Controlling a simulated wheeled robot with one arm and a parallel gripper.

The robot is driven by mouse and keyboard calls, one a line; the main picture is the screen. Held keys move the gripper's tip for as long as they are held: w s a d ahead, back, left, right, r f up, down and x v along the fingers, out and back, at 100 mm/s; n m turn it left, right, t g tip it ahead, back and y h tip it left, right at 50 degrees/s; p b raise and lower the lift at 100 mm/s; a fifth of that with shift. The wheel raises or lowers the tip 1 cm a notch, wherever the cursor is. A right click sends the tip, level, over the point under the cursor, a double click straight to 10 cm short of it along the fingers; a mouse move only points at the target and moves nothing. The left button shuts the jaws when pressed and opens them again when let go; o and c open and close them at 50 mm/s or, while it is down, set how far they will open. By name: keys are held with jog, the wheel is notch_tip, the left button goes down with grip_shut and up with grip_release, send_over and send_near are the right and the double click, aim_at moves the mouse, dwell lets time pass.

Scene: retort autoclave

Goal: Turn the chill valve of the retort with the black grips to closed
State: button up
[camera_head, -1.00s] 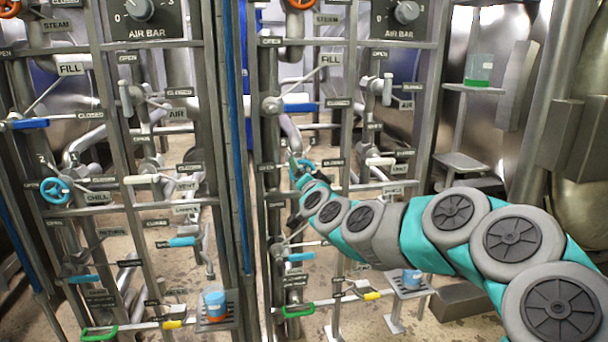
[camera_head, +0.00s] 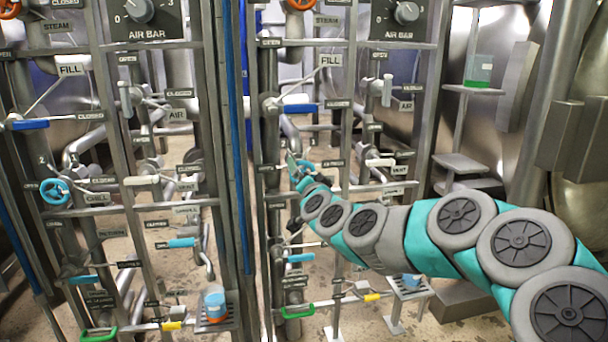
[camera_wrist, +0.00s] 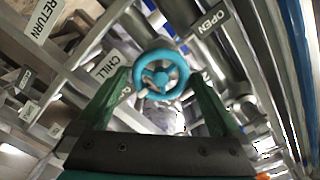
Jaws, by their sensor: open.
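A turquoise handwheel (camera_wrist: 161,74) with spokes is in the upper middle of the wrist view, beside a CHILL sign (camera_wrist: 104,66) and an OPEN sign (camera_wrist: 211,20). My gripper (camera_wrist: 163,98) is open, its two green fingers on either side of the lower part of the wheel. I cannot tell whether they touch it. In the head view my gripper (camera_head: 296,165) is at the right-hand pipe rack and hides that rack's wheel. A similar turquoise wheel (camera_head: 55,190) with a CHILL label (camera_head: 97,198) is on the left-hand rack. I cannot make out which retort has black grips.
Pipes, posts and levers crowd both racks. A blue lever (camera_head: 300,108) is above my gripper, and a FILL sign (camera_head: 330,60) is higher up. A white lever (camera_head: 380,162) is to its right. A RETURN sign (camera_wrist: 43,18) is at the wrist view's upper left.

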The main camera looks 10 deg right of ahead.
jog(key=s, duration=0.7)
dwell(3.7)
